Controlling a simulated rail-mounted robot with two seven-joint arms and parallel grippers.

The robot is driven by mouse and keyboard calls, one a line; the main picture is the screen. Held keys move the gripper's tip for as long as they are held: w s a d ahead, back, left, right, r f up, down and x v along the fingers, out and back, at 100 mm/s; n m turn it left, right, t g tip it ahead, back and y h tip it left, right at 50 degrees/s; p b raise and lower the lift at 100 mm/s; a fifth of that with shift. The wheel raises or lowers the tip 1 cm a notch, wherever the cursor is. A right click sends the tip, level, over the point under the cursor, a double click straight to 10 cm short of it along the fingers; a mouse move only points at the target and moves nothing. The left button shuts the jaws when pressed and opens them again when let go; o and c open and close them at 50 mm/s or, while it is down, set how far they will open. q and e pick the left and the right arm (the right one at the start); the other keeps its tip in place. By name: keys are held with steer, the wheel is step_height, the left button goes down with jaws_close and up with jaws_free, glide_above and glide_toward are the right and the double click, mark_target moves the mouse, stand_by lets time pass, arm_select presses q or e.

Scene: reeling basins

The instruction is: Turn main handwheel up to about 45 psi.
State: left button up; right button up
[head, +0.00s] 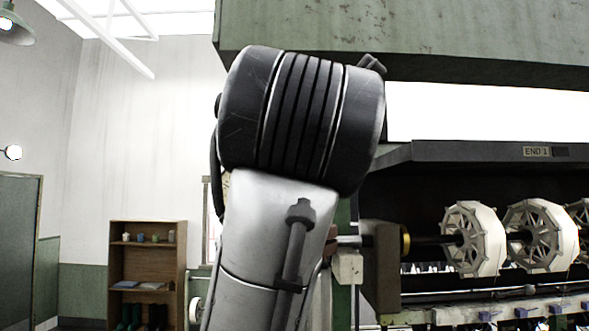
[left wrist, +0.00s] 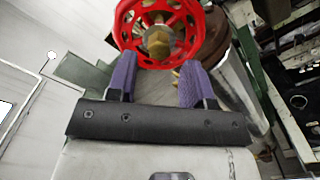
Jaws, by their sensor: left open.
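The red handwheel (left wrist: 124,27), with a pierced rim and a brass hub (left wrist: 158,42), is at the top of the left wrist view, its upper edge cut off. My left gripper (left wrist: 157,72) is open, with two purple fingers pointing toward the wheel's lower part. The fingertips are near the lower rim, one to each side of the hub; I cannot tell whether they touch it. In the head view my own arm fills the middle, and neither the wheel nor the left gripper shows. No pressure gauge can be made out. My right gripper is not in view.
The green reeling machine stands at the right in the head view, with pale reels (head: 474,240) on a shaft and an "END 1" plate (head: 537,152). A wooden shelf (head: 147,268) stands by the back wall at left. Dark pipework and a green post lie right of the wheel.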

arm_select(q)
steer(key=w+m, duration=0.1)
steer(key=m, duration=0.4)
steer(key=w+m+p, duration=0.1)
steer(key=m, duration=0.5)
steer(key=w+m, duration=0.1)
steer(key=m, duration=0.4)
steer(key=shift+c, duration=0.2)
